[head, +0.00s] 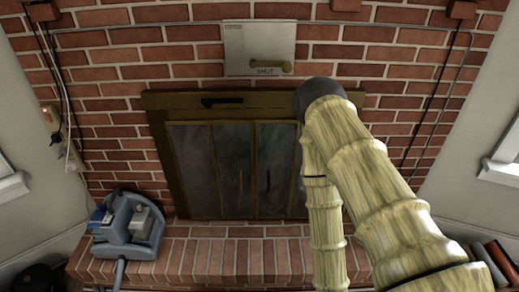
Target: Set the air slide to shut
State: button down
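A pale plate (259,40) is fixed to the brick wall above the fireplace. It has a small label at its top left, too small to read surely, and the word SHUT near its bottom edge. Which of these is the air slide, I cannot tell. My arm rises from the lower right and ends in a dark joint right of the frame's top. My gripper does not show.
The fireplace (176,103) has dark glass doors (236,170). A brick hearth (225,260) juts out below. A blue-grey caddy (127,228) with items stands on its left. Cables and pipes run along both sides of the wall. My arm covers the right of the doors.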

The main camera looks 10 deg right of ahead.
aim_at(208, 103)
jog(key=k, duration=1.2)
jog(key=u, duration=0.85)
jog(key=i, duration=1.45)
jog(key=z, duration=0.65)
